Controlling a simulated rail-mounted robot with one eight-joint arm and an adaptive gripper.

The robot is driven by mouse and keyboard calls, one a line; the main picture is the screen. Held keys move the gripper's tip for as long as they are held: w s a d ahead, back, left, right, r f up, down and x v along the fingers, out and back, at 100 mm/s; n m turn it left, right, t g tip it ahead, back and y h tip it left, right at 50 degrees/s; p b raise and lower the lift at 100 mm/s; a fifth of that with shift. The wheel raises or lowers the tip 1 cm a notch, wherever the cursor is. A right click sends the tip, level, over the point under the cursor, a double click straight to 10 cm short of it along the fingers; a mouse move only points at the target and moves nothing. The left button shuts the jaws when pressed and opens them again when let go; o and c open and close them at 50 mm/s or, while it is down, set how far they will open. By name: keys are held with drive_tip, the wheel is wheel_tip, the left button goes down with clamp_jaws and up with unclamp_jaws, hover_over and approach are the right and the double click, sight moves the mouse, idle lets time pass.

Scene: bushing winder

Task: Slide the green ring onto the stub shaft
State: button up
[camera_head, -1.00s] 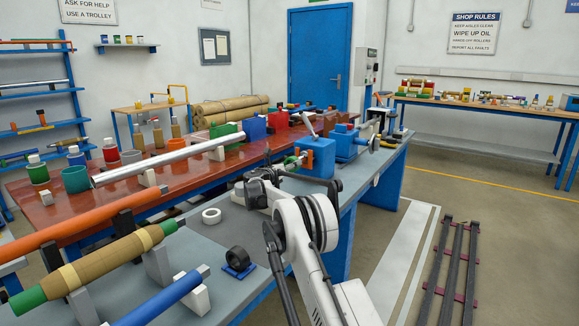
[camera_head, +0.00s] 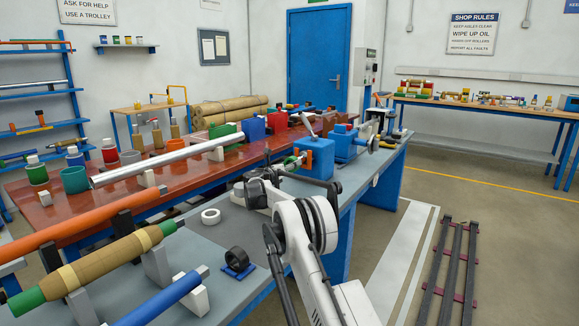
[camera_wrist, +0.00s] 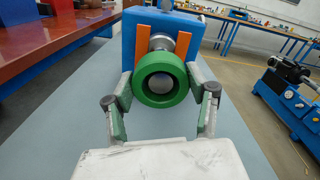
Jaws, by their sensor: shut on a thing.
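The green ring (camera_wrist: 160,94) is held upright between the two fingertips of my gripper (camera_wrist: 162,84), one on each side of it. In the wrist view the stub shaft (camera_wrist: 162,42) comes out of a blue block (camera_wrist: 142,30) just behind the ring. A grey round end shows inside the ring's bore, roughly centred; how far the ring sits over the shaft I cannot tell. In the head view the green ring (camera_head: 290,162) is small at the left of the blue block (camera_head: 317,160), partly hidden by my gripper.
Two orange strips (camera_wrist: 142,46) stand on the block's face either side of the shaft. The grey bench (camera_wrist: 85,125) is clear around my gripper. A white ring (camera_head: 211,216) and a black ring on a blue base (camera_head: 237,262) lie on the near bench.

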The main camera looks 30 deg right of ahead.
drive_tip(key=shift+p+x, duration=0.45)
drive_tip(key=shift+x, duration=2.6)
idle(4.9)
